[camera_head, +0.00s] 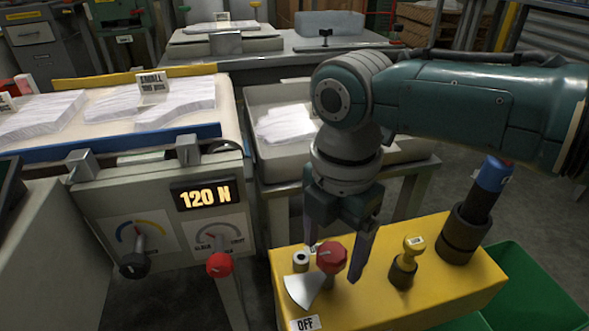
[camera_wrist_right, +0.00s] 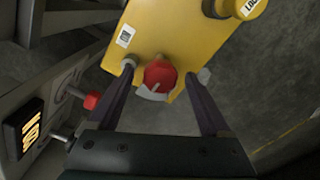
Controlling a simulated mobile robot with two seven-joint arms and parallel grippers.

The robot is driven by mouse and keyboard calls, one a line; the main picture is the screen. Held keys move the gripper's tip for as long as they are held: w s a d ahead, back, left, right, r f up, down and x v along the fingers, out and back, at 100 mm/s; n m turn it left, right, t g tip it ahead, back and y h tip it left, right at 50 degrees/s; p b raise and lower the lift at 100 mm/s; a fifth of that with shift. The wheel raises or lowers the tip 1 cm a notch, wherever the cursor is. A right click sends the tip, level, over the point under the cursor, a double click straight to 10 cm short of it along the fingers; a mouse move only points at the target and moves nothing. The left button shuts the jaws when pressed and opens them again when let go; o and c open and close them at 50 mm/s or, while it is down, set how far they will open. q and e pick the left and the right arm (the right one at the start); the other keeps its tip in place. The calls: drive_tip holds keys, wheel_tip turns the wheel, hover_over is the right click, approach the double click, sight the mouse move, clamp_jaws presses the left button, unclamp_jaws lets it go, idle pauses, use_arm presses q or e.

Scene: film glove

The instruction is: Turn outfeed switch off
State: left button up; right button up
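A red rotary knob (camera_head: 332,257) stands on the yellow box (camera_head: 450,250), with a white fan-shaped plate (camera_head: 303,290) below it and an "OFF" tag (camera_head: 305,323) at the box's front edge. It also shows in the right wrist view as a red knob (camera_wrist_right: 160,74) with a pale mark. I cannot read the word outfeed on it. My right gripper (camera_head: 336,252) points down with its fingers apart, one on each side of the knob. The right wrist view shows gaps between the fingers (camera_wrist_right: 166,78) and the knob. My left gripper is in neither view.
A yellow knob (camera_head: 413,244) and a blue-topped post (camera_head: 494,173) stand on the box to the right. A grey panel at left carries a lit "120 N" display (camera_head: 203,195), a black knob (camera_head: 135,263) and another red knob (camera_head: 219,264). A green bin (camera_head: 530,290) is at right.

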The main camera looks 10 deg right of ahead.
wheel_tip(320, 180, up, 10)
drive_tip(key=p, duration=0.4)
idle(0.3)
